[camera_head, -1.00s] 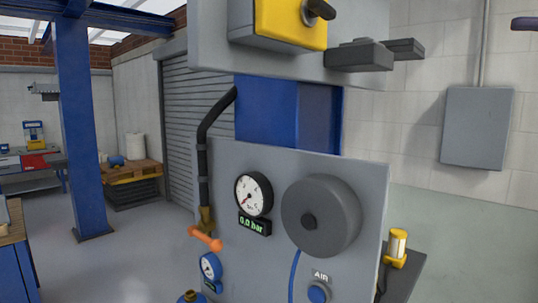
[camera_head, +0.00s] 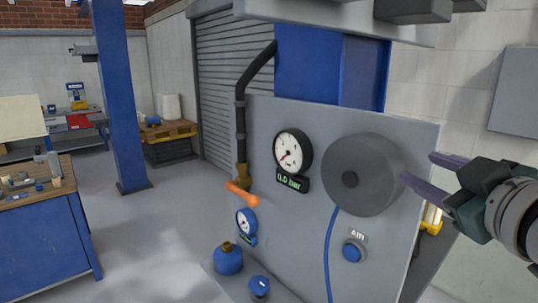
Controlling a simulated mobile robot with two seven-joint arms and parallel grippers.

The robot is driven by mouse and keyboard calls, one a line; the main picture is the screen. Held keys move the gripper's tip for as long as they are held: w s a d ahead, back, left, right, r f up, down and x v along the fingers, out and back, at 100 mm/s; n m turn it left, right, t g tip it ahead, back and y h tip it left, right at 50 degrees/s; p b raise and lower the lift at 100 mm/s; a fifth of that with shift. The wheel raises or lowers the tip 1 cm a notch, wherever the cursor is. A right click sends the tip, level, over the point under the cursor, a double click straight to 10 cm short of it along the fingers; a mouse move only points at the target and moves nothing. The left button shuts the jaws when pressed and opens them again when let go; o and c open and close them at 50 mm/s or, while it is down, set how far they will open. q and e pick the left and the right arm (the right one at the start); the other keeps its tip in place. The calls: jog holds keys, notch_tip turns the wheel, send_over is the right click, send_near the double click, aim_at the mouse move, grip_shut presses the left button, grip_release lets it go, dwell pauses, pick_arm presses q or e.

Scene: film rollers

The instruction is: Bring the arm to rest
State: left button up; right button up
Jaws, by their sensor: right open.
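My right gripper (camera_head: 420,170) comes in from the right edge of the head view. Its two purple-grey fingers are apart and nothing shows between them. The fingers point left, in front of the right part of the grey panel (camera_head: 300,225) and close to the dark round reel (camera_head: 362,174) in the picture. I cannot tell whether a finger touches the reel. My left gripper is not in view.
The panel carries a gauge (camera_head: 293,151) with a display reading 0.0 bar, an orange lever (camera_head: 241,194), a blue AIR knob (camera_head: 353,250) and a blue hose. Clear floor lies between bench and panel.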

jog(key=s+a+f+m+g, duration=0.15)
jog(key=s+f+g, duration=0.3)
jog(key=s, duration=0.55)
jog(key=s+a+f+m+g, duration=0.15)
jog(key=s+f+g, duration=0.3)
jog(key=s, duration=0.55)
jog(key=s+a+f+m+g, duration=0.15)
jog(key=s+f+g, duration=0.3)
jog(key=s, duration=0.65)
notch_tip(320, 180, up, 19)
jog(key=d+p, duration=0.1)
jog(key=p, duration=1.8)
jog(key=shift+w+m+h+p, duration=0.3)
jog(key=shift+w+m, duration=0.05)
jog(key=shift+f+t, duration=0.1)
jog(key=shift+t, duration=0.15)
